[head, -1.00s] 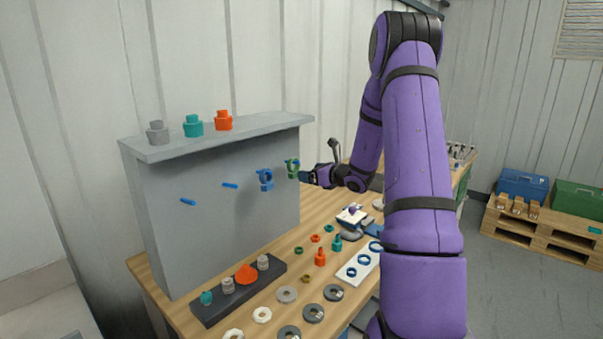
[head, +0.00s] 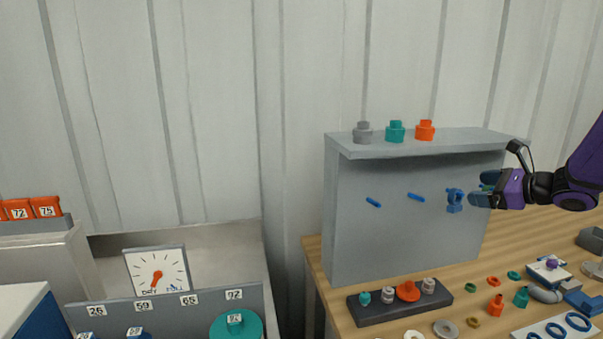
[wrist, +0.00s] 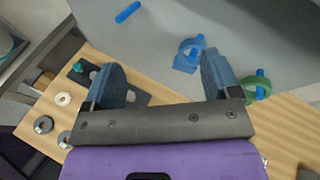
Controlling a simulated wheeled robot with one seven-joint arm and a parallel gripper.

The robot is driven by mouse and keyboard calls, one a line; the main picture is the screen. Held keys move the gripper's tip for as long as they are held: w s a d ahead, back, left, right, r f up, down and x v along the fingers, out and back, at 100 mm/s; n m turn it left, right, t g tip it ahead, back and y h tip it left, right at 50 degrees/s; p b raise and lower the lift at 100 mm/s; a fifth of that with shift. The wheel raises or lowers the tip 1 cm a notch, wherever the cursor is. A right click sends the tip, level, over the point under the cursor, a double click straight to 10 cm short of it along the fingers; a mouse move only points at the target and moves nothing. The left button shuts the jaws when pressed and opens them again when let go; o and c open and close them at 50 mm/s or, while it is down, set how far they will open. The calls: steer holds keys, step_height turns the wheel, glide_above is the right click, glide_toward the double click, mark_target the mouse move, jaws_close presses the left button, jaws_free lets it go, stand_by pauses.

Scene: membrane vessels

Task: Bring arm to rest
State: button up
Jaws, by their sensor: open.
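My purple arm reaches in from the right edge of the head view. My gripper (head: 484,190) is beside the grey panel (head: 400,220), close to its right part. In the wrist view my gripper (wrist: 160,85) has its two blue fingers spread apart with nothing between them. A blue clamp-like part (head: 454,200) hangs on a peg of the panel; it also shows in the wrist view (wrist: 186,60), beyond the fingers. A green ring-shaped part (wrist: 258,88) is on a blue peg just right of the right finger. In the head view it is mostly hidden behind my gripper.
Bare blue pegs (head: 415,196) stick out of the panel. Grey, teal and orange caps (head: 395,131) stand on its top ledge. A dark block with parts (head: 378,309), rings and a white tray (head: 540,332) crowd the wooden table. A dial (head: 157,276) stands at left.

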steer(key=s+a+r+n+g, duration=0.3)
steer(key=s+a+n+g, duration=0.1)
steer(key=s+a+n, duration=0.4)
steer(key=s+a+r+n+g, duration=0.3)
steer(key=s+a+n, duration=0.2)
steer(key=a, duration=0.5)
steer(key=s+a+r+n+h, duration=0.1)
steer(key=s+r+n+h, duration=0.1)
steer(key=s+n+h, duration=0.5)
steer(key=s+n, duration=0.5)
steer(key=s, duration=0.6)
steer(key=shift+a+r+n, duration=0.15)
steer(key=shift+r+n, duration=0.1)
steer(key=shift+n, duration=0.05)
steer(key=shift+w, duration=0.1)
